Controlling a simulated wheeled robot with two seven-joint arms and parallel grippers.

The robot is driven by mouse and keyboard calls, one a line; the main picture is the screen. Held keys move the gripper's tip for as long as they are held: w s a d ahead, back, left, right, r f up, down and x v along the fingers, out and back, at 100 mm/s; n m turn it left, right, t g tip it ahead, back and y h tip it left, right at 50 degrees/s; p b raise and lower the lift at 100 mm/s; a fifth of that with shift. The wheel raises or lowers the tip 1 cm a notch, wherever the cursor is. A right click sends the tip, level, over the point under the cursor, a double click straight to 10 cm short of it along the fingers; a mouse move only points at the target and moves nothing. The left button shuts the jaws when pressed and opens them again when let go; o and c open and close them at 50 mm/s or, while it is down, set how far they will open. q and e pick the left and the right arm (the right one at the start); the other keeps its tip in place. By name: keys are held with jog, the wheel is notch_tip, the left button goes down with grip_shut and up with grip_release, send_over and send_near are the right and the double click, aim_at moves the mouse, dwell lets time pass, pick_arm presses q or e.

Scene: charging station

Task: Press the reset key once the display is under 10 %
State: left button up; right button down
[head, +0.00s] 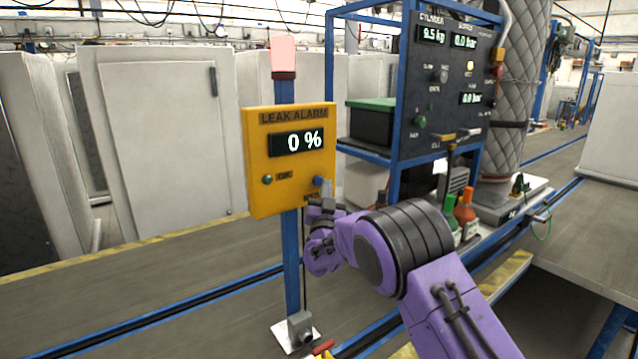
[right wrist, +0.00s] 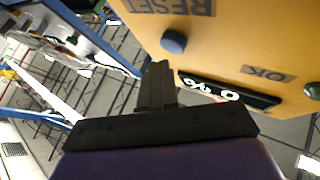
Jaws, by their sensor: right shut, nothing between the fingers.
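The yellow leak alarm box (head: 257,150) stands on a blue post in the head view. Its display (head: 297,141) reads 0 %. The blue round reset key (head: 318,181) is at the lower right of the box face; in the right wrist view the key (right wrist: 173,42) sits beside the RESET label (right wrist: 172,6). My right gripper (head: 322,206) is shut and empty just below the key. In the right wrist view its fingertips (right wrist: 160,65) are close to the key; I cannot tell whether they touch. My left gripper is not in view.
A green button (head: 267,180) is at the lower left of the box, by the OK label (right wrist: 268,75). A pale red lamp (head: 283,55) tops the post. A dark cylinder panel (head: 440,100) on a blue frame stands to the right, with bottles (head: 465,212) below.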

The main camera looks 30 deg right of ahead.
jog(key=shift+w, duration=0.15)
dwell(0.3)
jog(key=shift+w, duration=0.3)
jog(key=shift+w+b, duration=0.4)
jog(key=shift+b, duration=0.05)
dwell(0.4)
jog(key=shift+s, duration=0.85)
jog(key=s, duration=0.5)
jog(key=shift+d, duration=0.2)
dwell(0.8)
